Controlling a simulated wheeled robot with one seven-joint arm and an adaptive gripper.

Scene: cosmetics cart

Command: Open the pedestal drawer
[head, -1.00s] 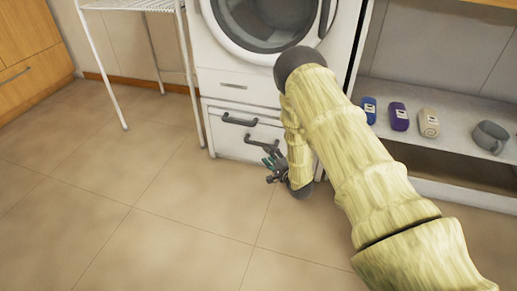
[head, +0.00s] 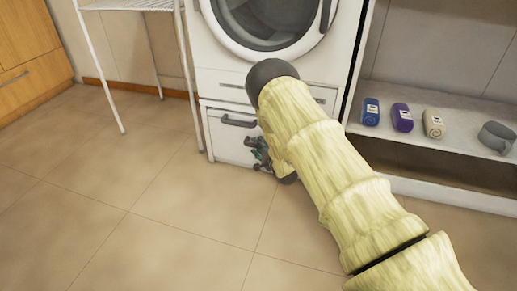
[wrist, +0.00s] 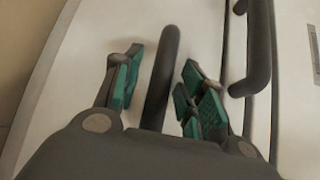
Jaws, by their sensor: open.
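The white pedestal drawer (head: 226,142) is under the washing machine and looks shut. My gripper is low at the drawer front, and my arm covers the drawer's right part. In the wrist view my gripper (wrist: 158,88) is open, with green pads on either side of a dark bar handle (wrist: 160,80). The pads look apart from the bar. A second dark handle (wrist: 259,45) stands to the right of the right finger. The lower end of the bar is hidden by my gripper.
The washing machine (head: 225,60) stands above the drawer. A white wire rack (head: 100,75) is at left. A shelf (head: 400,145) at right holds blue, purple and beige items and a grey mug (head: 495,137). The floor in front is clear.

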